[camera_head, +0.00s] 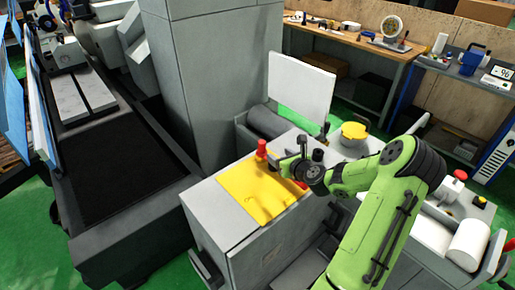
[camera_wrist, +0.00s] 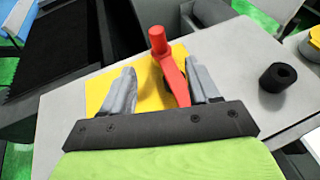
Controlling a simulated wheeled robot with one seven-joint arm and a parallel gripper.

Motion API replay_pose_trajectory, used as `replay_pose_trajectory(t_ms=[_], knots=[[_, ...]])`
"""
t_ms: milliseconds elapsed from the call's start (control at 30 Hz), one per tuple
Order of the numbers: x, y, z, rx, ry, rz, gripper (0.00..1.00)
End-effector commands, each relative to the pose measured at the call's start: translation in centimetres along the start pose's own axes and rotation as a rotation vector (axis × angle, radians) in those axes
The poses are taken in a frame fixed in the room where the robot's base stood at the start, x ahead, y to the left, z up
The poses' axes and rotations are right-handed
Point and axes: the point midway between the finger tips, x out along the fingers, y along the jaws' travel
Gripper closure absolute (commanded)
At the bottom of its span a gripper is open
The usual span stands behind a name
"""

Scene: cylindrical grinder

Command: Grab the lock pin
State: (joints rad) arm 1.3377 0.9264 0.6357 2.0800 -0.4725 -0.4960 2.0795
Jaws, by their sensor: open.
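A red part that looks like the lock pin (camera_wrist: 158,42) stands on a yellow plate (camera_wrist: 98,88) in the wrist view. It has a round knob on top and a flat red arm reaching back between my fingers. My gripper (camera_wrist: 162,74) is open, with one finger on each side of the red arm; I cannot tell whether either touches it. In the head view the red knob (camera_head: 261,149) shows just left of my gripper (camera_head: 283,166), above the yellow plate (camera_head: 245,192).
The plate lies on a grey cabinet top (camera_head: 216,209). A black hollow cylinder (camera_wrist: 277,77) stands to the right on the same top. A tall grey column (camera_head: 205,80) rises behind. A yellow round lid (camera_head: 354,130) lies farther right. A workbench (camera_head: 350,42) stands at the back.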

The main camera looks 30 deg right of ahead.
Motion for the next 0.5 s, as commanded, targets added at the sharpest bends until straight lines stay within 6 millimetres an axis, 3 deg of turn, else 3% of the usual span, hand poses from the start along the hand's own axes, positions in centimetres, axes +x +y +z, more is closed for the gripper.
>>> replay_pose_trajectory(t_ms=[300, 500], knots=[[7.8, 0.4, 0.1, -0.006, 0.001, 0.006, 0.39], [10.2, 0.5, 0.1, -0.007, 0.003, 0.006, 0.39]])
